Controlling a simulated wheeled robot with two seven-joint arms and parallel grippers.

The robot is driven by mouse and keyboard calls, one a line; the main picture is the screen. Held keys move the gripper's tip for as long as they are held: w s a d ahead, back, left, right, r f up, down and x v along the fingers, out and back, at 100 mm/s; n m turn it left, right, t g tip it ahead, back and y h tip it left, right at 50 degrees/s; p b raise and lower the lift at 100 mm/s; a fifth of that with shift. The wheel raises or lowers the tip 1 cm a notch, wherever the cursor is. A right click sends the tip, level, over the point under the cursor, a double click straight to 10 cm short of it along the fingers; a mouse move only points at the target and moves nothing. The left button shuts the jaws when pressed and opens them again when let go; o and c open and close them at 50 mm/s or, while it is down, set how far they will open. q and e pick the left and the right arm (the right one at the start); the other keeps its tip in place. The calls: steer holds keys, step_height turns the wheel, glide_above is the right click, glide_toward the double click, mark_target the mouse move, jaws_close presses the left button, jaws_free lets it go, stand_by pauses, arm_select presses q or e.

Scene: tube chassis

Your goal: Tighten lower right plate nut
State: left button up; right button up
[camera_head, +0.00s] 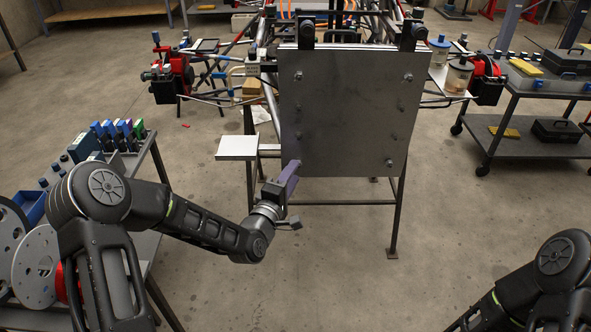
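A large grey metal plate (345,115) stands upright on a frame in the middle. Small nuts show near its left and right edges. The lower right nut (389,162) sits near the plate's bottom right corner; its tightness cannot be told. My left gripper (277,192) is shut on a purple tool (289,178), which points up at the plate's lower left corner. Whether the tool touches the plate is unclear. The tool is well left of the lower right nut. My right arm shows at the bottom right, but its gripper is out of view.
A tool table (150,165) with coloured tools and blue bins stands at the left. A small white-topped shelf (237,148) juts out left of the plate. A cart (535,85) with boxes stands at the right. The floor before the plate is clear.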

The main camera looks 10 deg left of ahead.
arm_select(q)
steer(key=w, duration=0.2)
steer(key=shift+w+d, duration=0.2)
steer(key=shift+w, duration=0.15)
jaws_close()
stand_by(0.4)
